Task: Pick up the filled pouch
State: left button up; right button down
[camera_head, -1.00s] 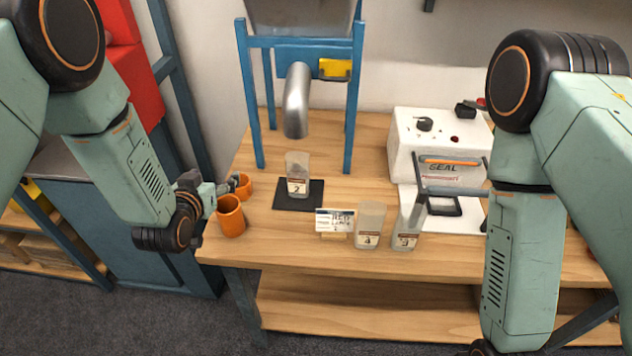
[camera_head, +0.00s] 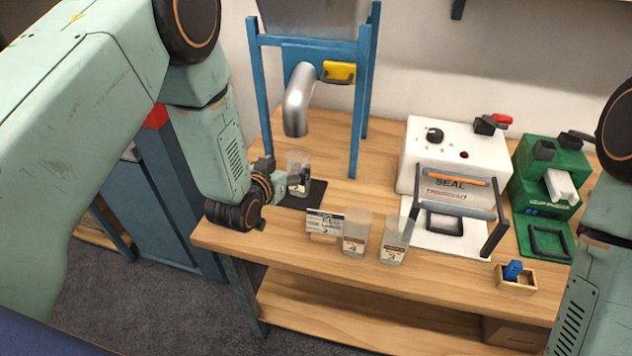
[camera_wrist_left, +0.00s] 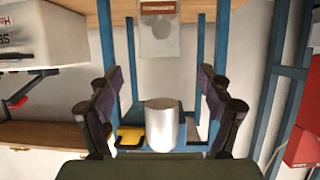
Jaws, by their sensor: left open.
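The filled pouch (camera_head: 298,162) is clear with a label and stands upright on a black mat (camera_head: 315,193) below the metal spout (camera_head: 298,100). My left gripper (camera_head: 297,182) is at the pouch's front left side and covers part of its lower half. In the left wrist view the pouch (camera_wrist_left: 159,38) shows at the top middle, beyond the open fingers of my left gripper (camera_wrist_left: 158,82); that picture appears upside down. I cannot tell whether a finger touches the pouch. My right gripper is out of view; only part of my right arm shows.
Two other pouches (camera_head: 355,235) (camera_head: 394,243) and a small sign (camera_head: 324,222) stand near the table's front edge. A white sealer (camera_head: 455,155), a green machine (camera_head: 548,180) and a small wooden box (camera_head: 516,284) stand to the right. Blue frame legs (camera_head: 357,110) flank the spout.

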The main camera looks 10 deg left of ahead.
aim_at(297, 156)
pick_arm(q)
jog(key=shift+w+a+f, duration=0.25)
jog(key=shift+w, duration=0.2)
jog(key=shift+w+a+f, duration=0.25)
jog(key=shift+w, duration=0.2)
jog(key=w, duration=0.1)
jog(key=w+d, duration=0.1)
jog(key=w+f, duration=0.1)
jog(key=w, duration=0.1)
jog(key=shift+d+f, duration=0.1)
jog(key=shift+d, duration=0.2)
jog(key=shift+w+a+f, duration=0.15)
jog(key=shift+w+f, duration=0.15)
jog(key=shift+w, duration=0.3)
jog(key=shift+w+d, duration=0.1)
jog(key=shift+d, duration=0.1)
jog(key=shift+a, duration=0.15)
jog(key=c, duration=0.7)
jog(key=shift+d, duration=0.2)
jog(key=c, duration=0.4)
jog(key=shift+a, duration=0.15)
grip_shut()
